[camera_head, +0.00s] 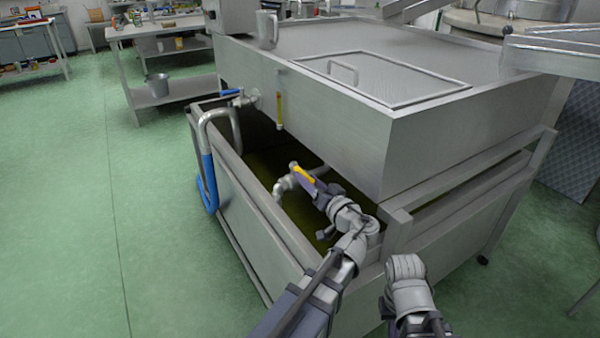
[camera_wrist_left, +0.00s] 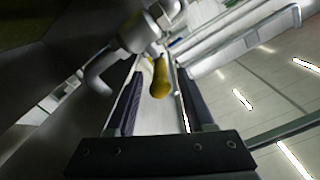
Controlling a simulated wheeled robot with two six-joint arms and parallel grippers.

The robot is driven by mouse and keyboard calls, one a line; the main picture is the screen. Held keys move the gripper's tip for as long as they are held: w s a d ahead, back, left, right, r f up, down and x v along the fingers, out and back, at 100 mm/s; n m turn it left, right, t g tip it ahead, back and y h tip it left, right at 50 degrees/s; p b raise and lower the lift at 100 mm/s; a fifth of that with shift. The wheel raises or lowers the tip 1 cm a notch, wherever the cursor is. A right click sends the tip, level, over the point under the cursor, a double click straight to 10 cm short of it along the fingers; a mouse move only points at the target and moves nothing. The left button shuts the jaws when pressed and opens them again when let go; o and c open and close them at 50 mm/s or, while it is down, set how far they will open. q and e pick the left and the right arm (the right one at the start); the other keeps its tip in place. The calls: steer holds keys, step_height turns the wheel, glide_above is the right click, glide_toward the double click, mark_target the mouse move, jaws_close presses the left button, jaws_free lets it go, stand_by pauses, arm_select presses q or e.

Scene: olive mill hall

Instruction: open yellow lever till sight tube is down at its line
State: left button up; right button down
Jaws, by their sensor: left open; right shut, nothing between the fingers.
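The yellow lever (camera_head: 304,173) sits on a grey valve and pipe under the steel tank's front, above the open trough. My left gripper (camera_head: 306,183) is open around it. In the left wrist view the lever (camera_wrist_left: 160,80) lies between the two dark fingers of my left gripper (camera_wrist_left: 160,74), with visible space on both sides. The sight tube (camera_head: 279,112) is a thin upright on the tank's front face, with yellow in it; its level and line are too small to read. My right arm shows at the lower right; its gripper is out of view.
The steel tank (camera_head: 330,98) has a lid with a handle. A blue-levered valve (camera_head: 231,92) and a pipe with a blue sleeve (camera_head: 208,180) are left of the sight tube. The trough's rim (camera_head: 262,198) runs in front. Green floor at left is clear.

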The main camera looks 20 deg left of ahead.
mark_target(296, 168)
arm_select(q)
steer(key=shift+x, duration=2.35)
jaws_close()
